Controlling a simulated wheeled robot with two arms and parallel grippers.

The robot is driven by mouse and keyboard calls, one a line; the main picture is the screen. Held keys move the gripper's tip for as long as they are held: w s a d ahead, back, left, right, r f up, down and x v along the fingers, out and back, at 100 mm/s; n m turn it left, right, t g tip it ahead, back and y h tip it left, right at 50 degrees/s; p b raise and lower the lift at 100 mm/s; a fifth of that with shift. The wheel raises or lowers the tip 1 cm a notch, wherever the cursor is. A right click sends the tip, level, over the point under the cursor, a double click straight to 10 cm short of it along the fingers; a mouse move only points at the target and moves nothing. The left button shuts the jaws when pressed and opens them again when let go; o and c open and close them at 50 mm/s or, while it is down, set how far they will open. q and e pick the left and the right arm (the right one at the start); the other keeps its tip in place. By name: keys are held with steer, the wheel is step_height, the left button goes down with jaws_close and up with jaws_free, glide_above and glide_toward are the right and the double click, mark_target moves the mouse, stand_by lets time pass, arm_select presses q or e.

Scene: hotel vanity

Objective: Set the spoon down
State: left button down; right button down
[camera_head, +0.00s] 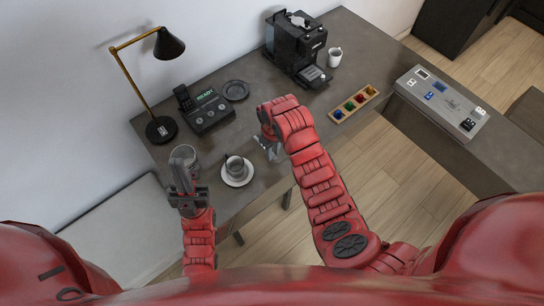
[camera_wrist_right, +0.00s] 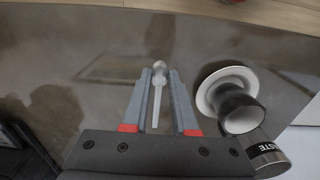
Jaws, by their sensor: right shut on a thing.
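The grey spoon (camera_wrist_right: 158,72) lies between the fingers of my right gripper (camera_wrist_right: 160,82), which is shut on it. Its bowl points away, past the fingertips, and its handle runs back between the fingers. In the head view my right gripper (camera_head: 266,145) is over the table near its front edge, right of the cup (camera_head: 235,163) on its white saucer (camera_head: 236,182). The cup also shows in the right wrist view (camera_wrist_right: 238,113). My left gripper (camera_head: 184,182) is at the canister (camera_head: 184,152) labelled WASTE; its finger gap is unclear.
A lamp (camera_head: 162,130), a device reading READY (camera_head: 208,112) and a dark dish (camera_head: 236,90) stand behind. A coffee machine (camera_head: 297,45), white mug (camera_head: 335,56), capsule tray (camera_head: 356,103) and grey panel (camera_head: 440,100) are to the right. Bare tabletop lies around the right gripper.

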mark_target(274, 156)
step_height(274, 156, down, 3)
steer(key=shift+s+r+p, duration=0.15)
steer(key=shift+p, duration=0.3)
steer(key=shift+f, duration=0.4)
steer(key=shift+d+f, duration=0.1)
steer(key=shift+f, duration=0.05)
steer(key=c, duration=0.7)
jaws_free()
